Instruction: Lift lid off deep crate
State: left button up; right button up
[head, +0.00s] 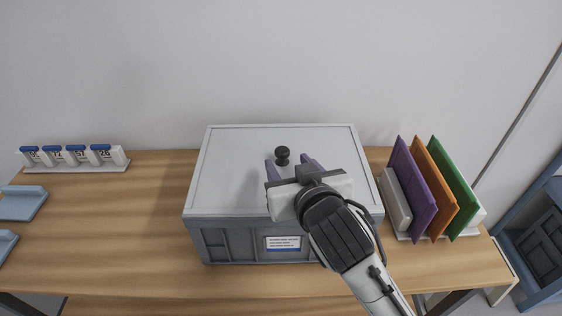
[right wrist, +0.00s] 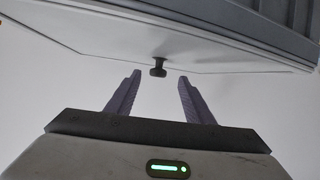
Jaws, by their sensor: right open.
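The deep crate (head: 218,243) is a blue-grey box with a label on its front, standing on the wooden table. Its pale grey lid (head: 235,165) lies flat on top. A black round knob (head: 282,155) stands on the lid; it also shows in the right wrist view (right wrist: 158,68). My right gripper (head: 291,162) is open above the lid, its two purple fingers pointing toward the knob. In the right wrist view the knob lies beyond and between the fingertips (right wrist: 158,75), apart from both. My left gripper is in neither view.
A rack with purple, orange and green boards (head: 434,180) stands close to the crate's right. Numbered white blocks with blue tops (head: 72,155) stand at the back left. Blue trays (head: 22,203) sit at the left edge. The table (head: 135,215) is clear left of the crate.

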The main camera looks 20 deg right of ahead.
aim_at(284, 155)
jog(key=x, duration=0.5)
jog(key=shift+w+d+r+p, duration=0.1)
jog(key=shift+w+d+p, duration=0.1)
jog(key=shift+p, duration=0.1)
jog(key=shift+c, duration=0.2)
jog(key=shift+r, duration=0.1)
grip_shut()
